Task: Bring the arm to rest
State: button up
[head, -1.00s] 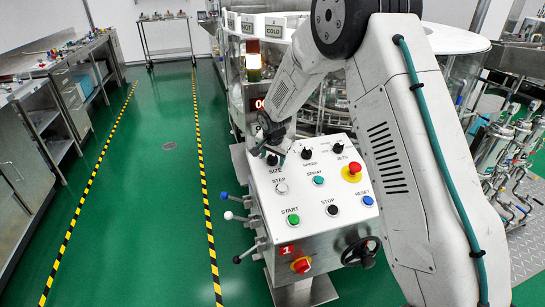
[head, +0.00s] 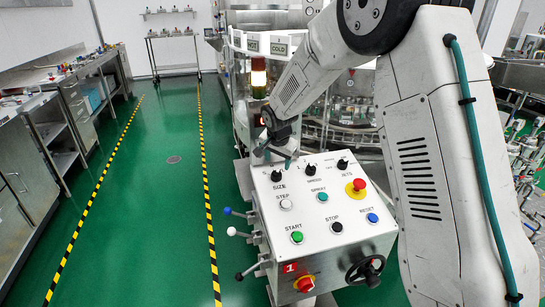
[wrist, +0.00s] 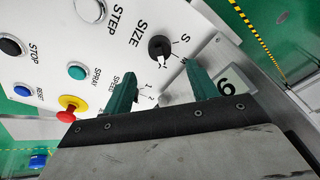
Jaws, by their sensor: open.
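My gripper (head: 275,155) is above the back left corner of the white control panel (head: 320,230). In the wrist view its two green fingers (wrist: 161,85) are apart with nothing between them. The black SIZE knob (head: 278,175) is just in front of the fingers in the head view. In the wrist view the SIZE knob (wrist: 160,48) lies beyond the fingertips, apart from them. The black SPEED knob is mostly hidden behind a finger in the wrist view. My arm is bent over the panel from the right.
The panel carries a red emergency button (head: 356,185), a green START button (head: 297,236) and a handwheel (head: 366,270). Levers (head: 240,232) stick out at its left. The washer machine (head: 340,105) stands behind. The green floor at left is clear between striped lines.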

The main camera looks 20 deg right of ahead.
jog(key=s+d+r+n+g, duration=0.1)
jog(key=s+r+n, duration=0.2)
jog(key=s, duration=1.2)
jog(key=s+d+r+n, duration=0.1)
jog(key=s+r+n, duration=0.2)
jog(key=s+r, duration=0.5)
jog(key=s+d+r+n+g+y, duration=0.1)
jog(key=s+r+n, duration=0.2)
jog(key=s, duration=2)
notch_tip(320, 180, up, 3)
jog(key=shift+s+d+r+g, duration=0.15)
jog(key=shift+d+r+g, duration=0.05)
jog(key=shift+d+g, duration=0.1)
